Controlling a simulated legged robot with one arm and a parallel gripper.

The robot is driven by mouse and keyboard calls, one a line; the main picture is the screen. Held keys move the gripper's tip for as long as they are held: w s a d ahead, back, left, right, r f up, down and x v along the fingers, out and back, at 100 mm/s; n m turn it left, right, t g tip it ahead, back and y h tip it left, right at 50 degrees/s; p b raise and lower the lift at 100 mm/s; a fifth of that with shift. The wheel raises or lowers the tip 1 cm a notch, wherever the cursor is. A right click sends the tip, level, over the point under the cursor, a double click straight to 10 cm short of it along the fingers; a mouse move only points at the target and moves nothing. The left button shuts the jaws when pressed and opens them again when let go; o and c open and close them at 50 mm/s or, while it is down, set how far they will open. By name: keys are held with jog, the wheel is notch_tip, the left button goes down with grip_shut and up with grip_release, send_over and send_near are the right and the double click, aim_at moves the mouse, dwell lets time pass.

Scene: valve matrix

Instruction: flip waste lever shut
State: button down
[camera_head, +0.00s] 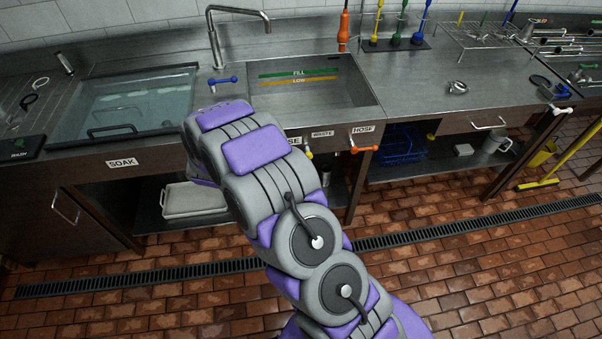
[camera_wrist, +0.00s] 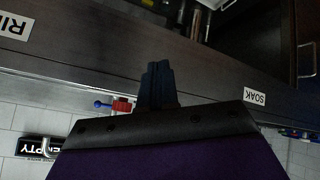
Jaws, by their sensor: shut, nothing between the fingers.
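The WASTE label (camera_head: 322,133) is on the sink counter's front edge in the head view, just right of my arm. A small yellow knob (camera_head: 308,154) shows below and left of it, partly hidden by my arm; I cannot tell whether it is the waste lever or how it is turned. My gripper (camera_wrist: 158,68) is shut and empty in the wrist view, its dark fingers in front of the counter's front edge, between the RINSE and SOAK labels. It is hidden behind my arm in the head view. No waste lever is clear in the wrist view.
An orange lever (camera_head: 364,149) sits under the HOSE label (camera_head: 363,129), right of WASTE. A blue handle (camera_head: 222,80) is on the counter by the tap. The SOAK basin (camera_head: 130,105) is at left. The tiled floor in front is clear.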

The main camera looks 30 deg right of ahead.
jog(key=w+d+f+t+h, duration=0.1)
jog(key=d+f+h, duration=0.4)
jog(key=f, duration=0.4)
jog(key=s+d+f+n+t+h, duration=0.1)
jog(key=s+d+f+n+h, duration=0.1)
jog(key=s+d+f+h, duration=0.2)
jog(key=s+d+f+n+t+h, duration=0.1)
jog(key=s+d+f+h, duration=0.3)
jog(key=d, duration=0.6)
jog(key=shift+s+f+n, duration=0.25)
jog(key=shift+s+n, duration=0.5)
jog(key=shift+n, duration=0.15)
jog(key=shift+d, duration=0.15)
jog(key=s+d+b+x, duration=0.1)
jog(key=s+b+x, duration=0.1)
jog(key=x, duration=1)
jog(key=shift+w+d+r, duration=0.2)
jog(key=shift+d+r, duration=0.05)
jog(key=shift+d, duration=0.4)
jog(key=shift+s, duration=0.15)
